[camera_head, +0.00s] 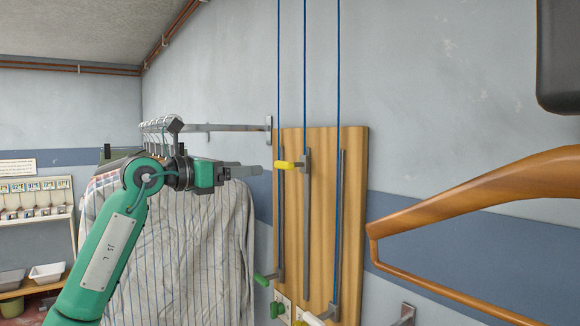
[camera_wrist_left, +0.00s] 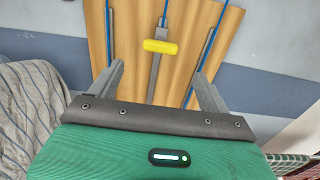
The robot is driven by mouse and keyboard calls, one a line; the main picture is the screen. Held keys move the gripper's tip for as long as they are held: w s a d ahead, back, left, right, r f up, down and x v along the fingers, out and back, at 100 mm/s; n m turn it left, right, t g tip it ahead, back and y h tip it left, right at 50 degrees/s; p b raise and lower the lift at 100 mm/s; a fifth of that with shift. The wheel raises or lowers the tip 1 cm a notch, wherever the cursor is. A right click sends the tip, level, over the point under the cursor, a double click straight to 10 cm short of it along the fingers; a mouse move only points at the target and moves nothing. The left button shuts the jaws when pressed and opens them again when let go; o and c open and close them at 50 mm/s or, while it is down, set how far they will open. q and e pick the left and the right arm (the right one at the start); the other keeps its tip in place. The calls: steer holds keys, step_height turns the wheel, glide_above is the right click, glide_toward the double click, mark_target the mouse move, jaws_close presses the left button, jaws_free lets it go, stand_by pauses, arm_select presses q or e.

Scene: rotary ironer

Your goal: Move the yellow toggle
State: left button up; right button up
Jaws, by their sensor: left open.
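The yellow toggle (camera_head: 285,165) is a short horizontal handle on a vertical metal slide near the top of a wooden board (camera_head: 324,220) on the wall. It also shows in the left wrist view (camera_wrist_left: 160,46), ahead of the fingertips and between them. My left gripper (camera_head: 255,169) is open and empty. It reaches in from the left at about the toggle's height and appears close to it but apart. In the left wrist view the two fingers (camera_wrist_left: 158,82) stand wide, one on each side of the toggle's slide. My right gripper is not in view.
Blue cords run up from the slides. Striped shirts (camera_head: 180,250) hang on a rail behind my left arm. A wooden hanger frame (camera_head: 470,197) occupies the right side.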

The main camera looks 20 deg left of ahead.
mark_target(280, 166)
arm_select(q)
steer(key=p+x, duration=0.5)
steer(key=x, duration=0.8)
steer(key=shift+w+d, duration=0.2)
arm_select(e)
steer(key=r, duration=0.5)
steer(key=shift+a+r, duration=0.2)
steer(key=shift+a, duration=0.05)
arm_select(q)
steer(key=shift+c, duration=0.4)
